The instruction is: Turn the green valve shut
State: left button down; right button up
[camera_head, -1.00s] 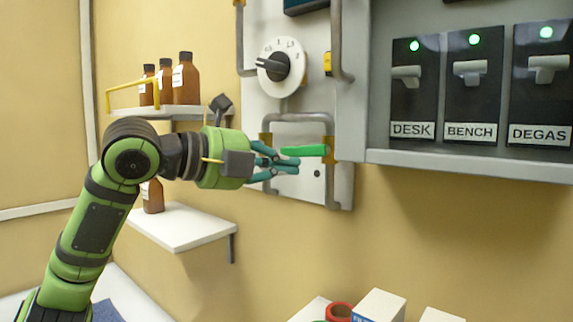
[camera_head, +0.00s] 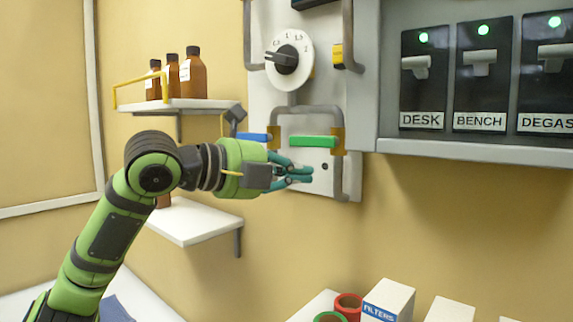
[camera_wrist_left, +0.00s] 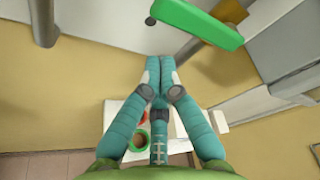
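The green valve handle (camera_head: 313,141) lies horizontal on the pipework of the pale wall panel (camera_head: 318,75). It shows large at the top of the left wrist view (camera_wrist_left: 200,22). My left gripper (camera_head: 308,173) is just below the handle in the head view, apart from it. In the left wrist view its teal fingers (camera_wrist_left: 160,62) are together at the tips, with nothing seen between them. My right gripper is in neither view.
A blue handle (camera_head: 254,137) sits left of the green one. A dial (camera_head: 288,60) is above, and a grey cabinet with switches (camera_head: 483,148) is on the right. Brown bottles (camera_head: 193,77) stand on a shelf (camera_head: 180,105). Boxes (camera_head: 388,300) are below right.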

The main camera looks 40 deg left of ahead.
pick_arm(q)
jog(key=s+r+b, duration=0.1)
jog(key=s+r, duration=0.1)
jog(key=s, duration=0.8)
jog(key=shift+a+r, duration=0.2)
jog(key=shift+a, duration=0.2)
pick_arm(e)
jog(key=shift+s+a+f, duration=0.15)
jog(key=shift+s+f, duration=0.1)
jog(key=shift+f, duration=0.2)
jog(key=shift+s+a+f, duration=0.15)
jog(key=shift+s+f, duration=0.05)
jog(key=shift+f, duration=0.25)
